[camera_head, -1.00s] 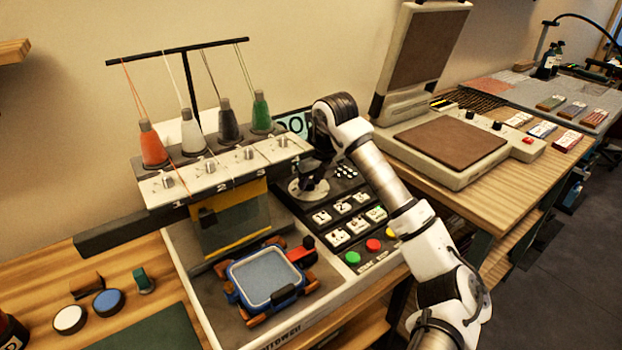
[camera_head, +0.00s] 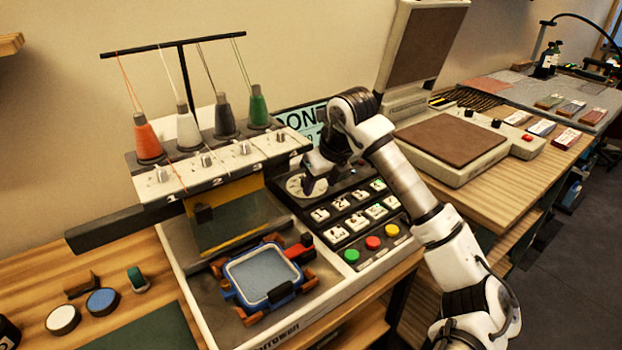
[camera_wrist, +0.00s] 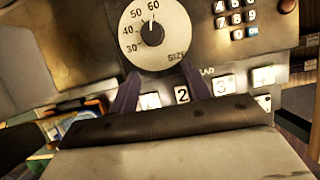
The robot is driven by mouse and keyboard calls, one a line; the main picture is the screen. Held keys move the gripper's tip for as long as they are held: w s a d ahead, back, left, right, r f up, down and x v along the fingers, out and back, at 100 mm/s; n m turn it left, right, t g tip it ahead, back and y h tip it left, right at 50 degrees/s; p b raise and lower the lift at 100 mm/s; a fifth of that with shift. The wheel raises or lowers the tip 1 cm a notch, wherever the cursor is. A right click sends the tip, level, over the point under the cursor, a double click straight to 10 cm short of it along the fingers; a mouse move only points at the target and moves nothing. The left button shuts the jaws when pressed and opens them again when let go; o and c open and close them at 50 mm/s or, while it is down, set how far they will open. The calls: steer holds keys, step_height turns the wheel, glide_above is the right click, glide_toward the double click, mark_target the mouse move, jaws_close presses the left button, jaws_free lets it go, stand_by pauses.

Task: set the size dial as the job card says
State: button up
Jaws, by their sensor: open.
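The size dial is a round cream plate (camera_head: 297,188) on the embroidery machine's panel, partly hidden by my gripper. In the wrist view, the cream plate (camera_wrist: 175,42) shows numbers 30, 40, 50 and 60 and the word SIZE. Its black knob (camera_wrist: 152,33) has a light mark that seems to point near 60. My gripper (camera_wrist: 160,80) is open, its two dark fingers below the knob in that picture and apart from it. In the head view my gripper (camera_head: 318,182) is at the dial's right side. A pale teal card or screen (camera_head: 306,117) behind is partly hidden; its text is not readable in full.
White numbered keys (camera_head: 347,220) and green, red and yellow buttons (camera_head: 372,243) lie close to my gripper. A blue hoop frame (camera_head: 262,277) is at front left. Thread cones (camera_head: 223,118) stand above. A heat press (camera_head: 452,148) stands right, beyond my arm.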

steer(key=s+d, duration=0.1)
steer(key=s, duration=0.1)
steer(key=s+d+b, duration=0.1)
steer(key=s, duration=0.1)
steer(key=s+d, duration=0.2)
steer(key=shift+s+d, duration=0.1)
steer(key=shift+s, duration=0.15)
